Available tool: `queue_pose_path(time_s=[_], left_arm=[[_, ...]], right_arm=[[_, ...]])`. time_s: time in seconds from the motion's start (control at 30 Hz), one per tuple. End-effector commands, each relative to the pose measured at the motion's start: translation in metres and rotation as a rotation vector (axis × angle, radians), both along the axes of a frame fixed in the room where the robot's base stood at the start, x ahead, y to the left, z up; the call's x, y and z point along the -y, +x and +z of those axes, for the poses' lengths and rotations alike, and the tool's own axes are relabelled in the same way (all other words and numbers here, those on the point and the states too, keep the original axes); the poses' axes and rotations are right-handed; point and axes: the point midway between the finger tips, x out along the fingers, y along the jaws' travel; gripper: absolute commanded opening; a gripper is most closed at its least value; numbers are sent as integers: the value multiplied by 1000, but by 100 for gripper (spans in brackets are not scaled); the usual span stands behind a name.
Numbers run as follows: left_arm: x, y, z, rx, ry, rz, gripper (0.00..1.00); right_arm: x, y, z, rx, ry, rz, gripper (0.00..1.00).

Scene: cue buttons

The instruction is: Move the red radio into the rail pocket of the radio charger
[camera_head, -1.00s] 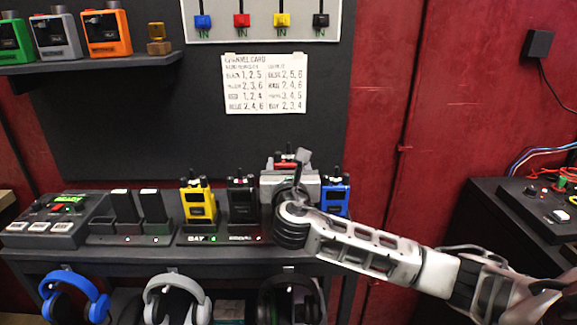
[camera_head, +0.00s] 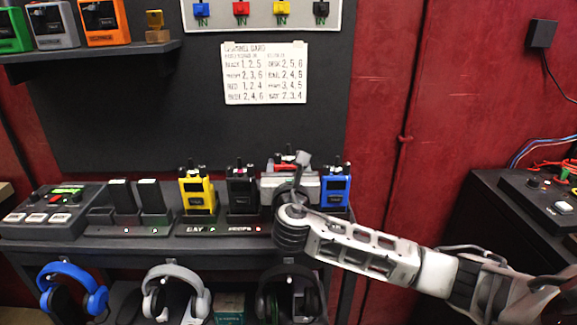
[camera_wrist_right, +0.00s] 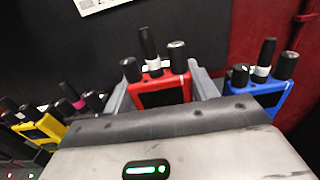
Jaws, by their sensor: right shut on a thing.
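The red radio (camera_head: 280,158) shows only its top above my right gripper (camera_head: 291,188) in the head view. In the right wrist view the red radio (camera_wrist_right: 152,95) stands between the grey fingers of the right gripper (camera_wrist_right: 164,88), which is shut on it. The radio charger (camera_head: 180,231) is a dark rack with several slots on the bench. My gripper is at its right part, between the black radio (camera_head: 241,190) and the blue radio (camera_head: 336,185). The gripper hides the red radio's lower part and the slot there, so I cannot tell whether it is seated. My left gripper is not in view.
The blue radio stands close right of the gripper, also in the wrist view (camera_wrist_right: 262,98). A yellow radio (camera_head: 198,190) stands left of the black one. A control box (camera_head: 52,212) sits at far left. Headphones (camera_head: 175,290) hang below the bench.

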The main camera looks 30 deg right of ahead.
Motion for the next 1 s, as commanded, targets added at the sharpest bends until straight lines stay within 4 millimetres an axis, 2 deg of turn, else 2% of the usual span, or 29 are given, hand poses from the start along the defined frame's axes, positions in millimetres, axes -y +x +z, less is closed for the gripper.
queue_pose_path(time_s=[0.57,1.0], left_arm=[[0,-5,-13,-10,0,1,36],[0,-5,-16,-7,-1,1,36]], right_arm=[[0,0,-17,3,-2,0,30],[0,0,-28,3,-1,1,30]])
